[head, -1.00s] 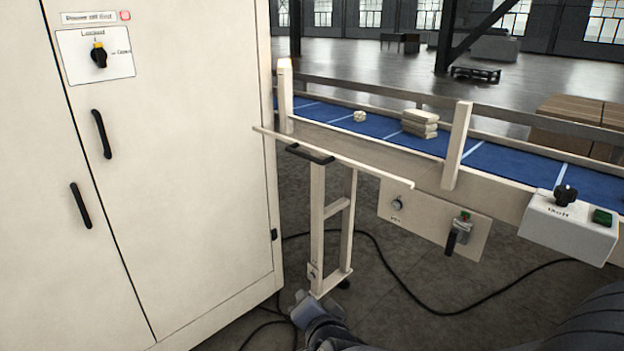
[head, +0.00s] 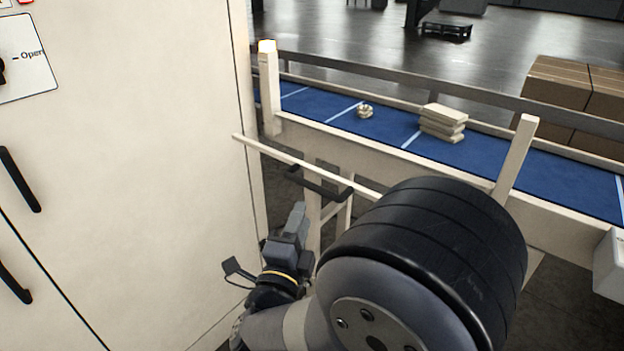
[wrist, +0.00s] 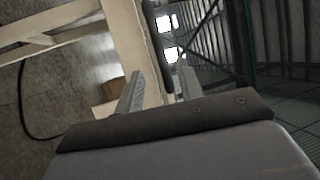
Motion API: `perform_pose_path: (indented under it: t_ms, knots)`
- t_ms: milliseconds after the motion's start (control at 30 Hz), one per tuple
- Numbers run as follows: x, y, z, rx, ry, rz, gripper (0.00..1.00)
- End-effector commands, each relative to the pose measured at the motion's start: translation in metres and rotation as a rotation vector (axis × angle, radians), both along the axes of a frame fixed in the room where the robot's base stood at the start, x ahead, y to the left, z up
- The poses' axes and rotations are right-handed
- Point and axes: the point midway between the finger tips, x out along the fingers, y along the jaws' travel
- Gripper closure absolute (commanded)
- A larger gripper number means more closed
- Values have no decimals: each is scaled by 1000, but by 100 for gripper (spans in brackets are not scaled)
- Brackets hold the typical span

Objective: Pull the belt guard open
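The belt guard is a cream frame with a long top bar (head: 285,158) and upright legs, standing in front of the conveyor's near side. Its black handle (head: 320,187) sits just below the top bar. In the head view my gripper (head: 298,212) points up, just below and left of the handle; my arm hides the guard's right part. In the wrist view my gripper (wrist: 160,90) has its two fingers apart. A cream beam (wrist: 137,45) and a dark bar (wrist: 156,40), probably the handle, appear ahead of the gap. I see no grasp on it.
A tall cream cabinet (head: 130,170) with black handles stands close on the left. The blue conveyor belt (head: 390,125) runs behind the guard, carrying a stack of pale pieces (head: 442,122) and a small pale item (head: 365,110). Brown boxes (head: 575,95) stand beyond it.

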Motion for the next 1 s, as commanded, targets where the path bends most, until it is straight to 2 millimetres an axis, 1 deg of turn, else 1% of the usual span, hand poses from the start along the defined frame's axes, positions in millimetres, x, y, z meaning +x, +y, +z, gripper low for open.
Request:
perform_pose_path:
  t_ms: [33,300,500,667,900,933,1000]
  knots:
    - [8,-4,3,0,0,-5,64]
    - [54,-16,13,-1,1,-4,64]
    - [78,-22,19,-2,0,-2,64]
    - [86,-23,19,-3,2,0,64]
    - [86,-23,19,-2,2,1,64]
    - [86,-23,19,-2,2,1,65]
    - [86,-23,19,-2,2,1,70]
